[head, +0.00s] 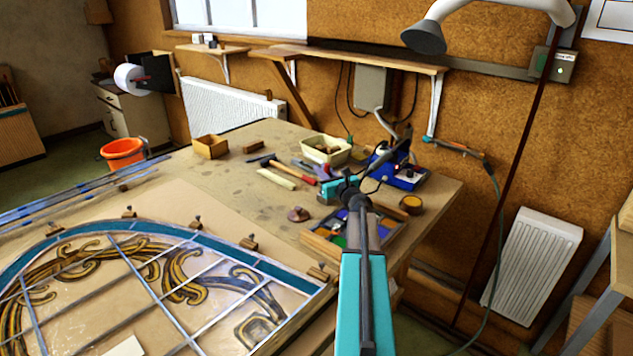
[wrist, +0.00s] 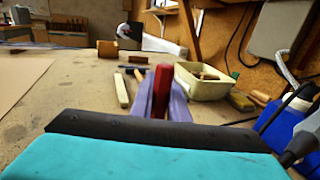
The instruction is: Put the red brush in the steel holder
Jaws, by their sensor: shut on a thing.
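My gripper (wrist: 163,100) reaches out over the workbench, and its two purple-grey fingers are shut on a narrow red thing. This looks like the red brush (wrist: 163,86), standing roughly upright between the fingers; its lower part is hidden by the fingers and the wrist. In the head view my gripper (head: 336,180) is above the bench beside the tools, and the part it holds is too small to tell clearly. I cannot make out the steel holder with certainty in either view.
A cream tub (head: 327,150) with brown things stands behind my gripper, near a blue soldering unit (head: 401,174). A wooden box (head: 210,146) is at the back left. The leaded panel (head: 150,285) fills the front left. Bare bench top (head: 215,178) lies left of the tools.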

